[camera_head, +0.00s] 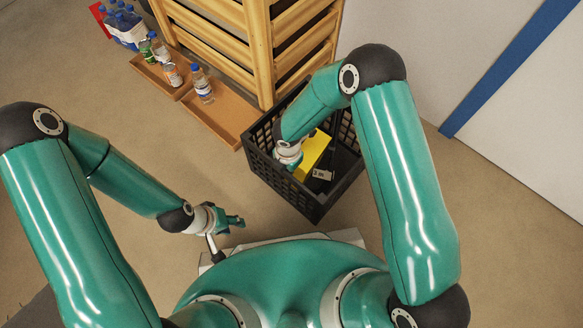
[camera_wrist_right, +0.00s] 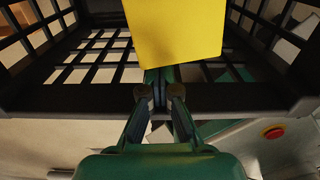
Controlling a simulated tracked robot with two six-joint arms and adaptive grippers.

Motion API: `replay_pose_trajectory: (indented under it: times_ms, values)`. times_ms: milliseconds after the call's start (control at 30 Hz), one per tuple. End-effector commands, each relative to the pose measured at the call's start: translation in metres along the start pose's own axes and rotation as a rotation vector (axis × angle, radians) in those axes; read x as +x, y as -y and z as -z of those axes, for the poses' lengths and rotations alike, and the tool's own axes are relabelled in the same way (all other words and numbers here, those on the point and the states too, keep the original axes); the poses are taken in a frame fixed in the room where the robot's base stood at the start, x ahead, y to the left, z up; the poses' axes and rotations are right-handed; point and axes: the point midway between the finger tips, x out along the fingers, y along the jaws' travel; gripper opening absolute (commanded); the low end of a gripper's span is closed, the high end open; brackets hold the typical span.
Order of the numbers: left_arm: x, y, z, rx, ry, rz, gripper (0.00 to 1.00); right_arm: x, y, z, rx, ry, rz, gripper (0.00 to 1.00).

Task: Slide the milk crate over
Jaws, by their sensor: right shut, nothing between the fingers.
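The black milk crate (camera_head: 285,192) stands on the floor in front of a wooden rack, with lattice walls. In the right wrist view its rim (camera_wrist_right: 75,98) runs across the middle. A yellow box-like thing (camera_head: 316,152) is inside it, also in the right wrist view (camera_wrist_right: 175,32). My right gripper (camera_wrist_right: 160,92) is shut and empty, its tips at the crate's near rim; whether they touch it I cannot tell. In the head view its fingers are mostly hidden. My left gripper (camera_head: 234,221) is left of the crate, apart from it; its finger opening is unclear.
The wooden rack (camera_head: 262,55) rises behind the crate. A low wooden tray (camera_head: 222,118) and several bottles (camera_head: 202,84) stand left of it. A white wall with a blue stripe (camera_head: 510,65) is at the right. Floor left of the crate is clear.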

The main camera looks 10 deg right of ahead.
Motion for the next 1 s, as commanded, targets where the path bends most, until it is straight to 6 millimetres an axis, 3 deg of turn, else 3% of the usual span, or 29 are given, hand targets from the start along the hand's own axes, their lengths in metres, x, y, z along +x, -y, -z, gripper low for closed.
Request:
replay_pose_trajectory:
  times_ms: [267, 733, 1000]
  values:
    - [-0.011, -0.004, 0.000, 0.000, 0.000, 0.000, 0.40, -0.013, -0.001, 0.002, -0.005, -0.003, -0.001, 0.00]
    - [-0.068, -0.025, -0.001, 0.000, 0.001, 0.000, 0.40, -0.088, 0.003, -0.002, 0.008, -0.001, 0.000, 0.00]
    - [-0.076, -0.027, -0.001, 0.000, 0.001, 0.000, 0.40, -0.099, 0.005, -0.004, 0.015, -0.001, 0.001, 0.00]
